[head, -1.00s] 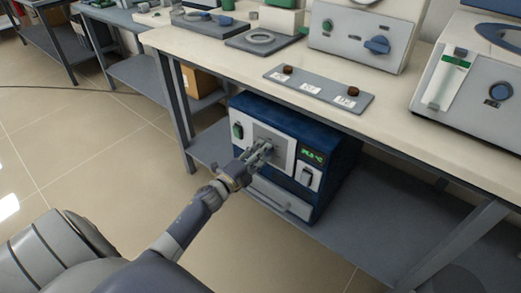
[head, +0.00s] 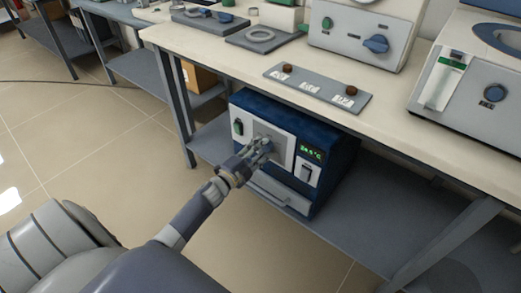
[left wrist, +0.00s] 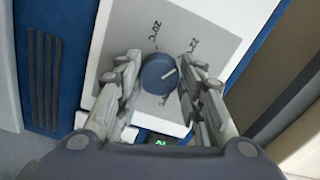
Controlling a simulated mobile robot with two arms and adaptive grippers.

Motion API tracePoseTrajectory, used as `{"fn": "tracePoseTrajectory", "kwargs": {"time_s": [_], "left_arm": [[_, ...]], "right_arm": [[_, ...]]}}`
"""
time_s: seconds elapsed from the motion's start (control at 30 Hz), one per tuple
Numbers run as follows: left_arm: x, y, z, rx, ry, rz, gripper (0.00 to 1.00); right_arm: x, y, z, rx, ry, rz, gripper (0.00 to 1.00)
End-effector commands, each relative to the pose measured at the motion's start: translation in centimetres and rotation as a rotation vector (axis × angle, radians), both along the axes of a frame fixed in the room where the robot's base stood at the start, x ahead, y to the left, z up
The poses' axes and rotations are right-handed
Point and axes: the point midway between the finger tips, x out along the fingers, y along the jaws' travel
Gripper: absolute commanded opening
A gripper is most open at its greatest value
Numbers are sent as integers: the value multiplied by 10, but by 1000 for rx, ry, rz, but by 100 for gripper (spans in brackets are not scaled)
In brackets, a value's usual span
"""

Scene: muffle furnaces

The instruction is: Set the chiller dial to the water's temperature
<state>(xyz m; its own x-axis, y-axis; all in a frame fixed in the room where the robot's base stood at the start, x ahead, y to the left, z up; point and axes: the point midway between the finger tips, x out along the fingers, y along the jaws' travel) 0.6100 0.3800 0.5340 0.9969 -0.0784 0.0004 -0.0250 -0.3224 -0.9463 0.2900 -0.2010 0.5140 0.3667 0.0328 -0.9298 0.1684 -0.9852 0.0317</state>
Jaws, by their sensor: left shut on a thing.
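The chiller (head: 330,165) is a dark blue box with a white front panel on the shelf under the bench. Its green display (head: 311,152) seems to read about 24.5 °C. My left gripper (head: 264,146) is at the panel and hides most of the dial in the head view. In the left wrist view the round blue dial (left wrist: 159,74) sits between the fingers of my left gripper (left wrist: 158,80), which are shut on it. Its white pointer mark slants toward the upper right. Temperature labels ring the dial on a grey plate (left wrist: 205,28). My right gripper is not in view.
A grey strip (head: 318,90) with two brown knobs and white labels lies on the bench above. A green rocker switch (head: 238,127) and a light switch (head: 305,172) flank the dial. The bench leg (head: 180,110) stands left of the chiller.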

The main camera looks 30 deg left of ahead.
Motion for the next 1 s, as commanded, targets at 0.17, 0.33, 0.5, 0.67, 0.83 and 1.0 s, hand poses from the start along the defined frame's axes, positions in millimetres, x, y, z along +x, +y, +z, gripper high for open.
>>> {"fn": "tracePoseTrajectory", "kwargs": {"time_s": [0.17, 0.33, 0.5, 0.67, 0.83, 1.0], "left_arm": [[0, 1, -1, 1, 2, 1, 40], [0, 1, -1, 2, 1, 1, 56], [0, 0, 0, 2, 1, 1, 56], [-5, 1, -1, 2, 2, 0, 56], [-25, 2, -1, 2, 3, 0, 56], [-58, 5, -2, 2, 5, 2, 56]], "right_arm": [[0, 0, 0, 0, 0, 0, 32], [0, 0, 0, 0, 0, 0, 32], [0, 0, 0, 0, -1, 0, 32], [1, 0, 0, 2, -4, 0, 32], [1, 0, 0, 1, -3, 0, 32], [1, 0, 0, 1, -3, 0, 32]]}}
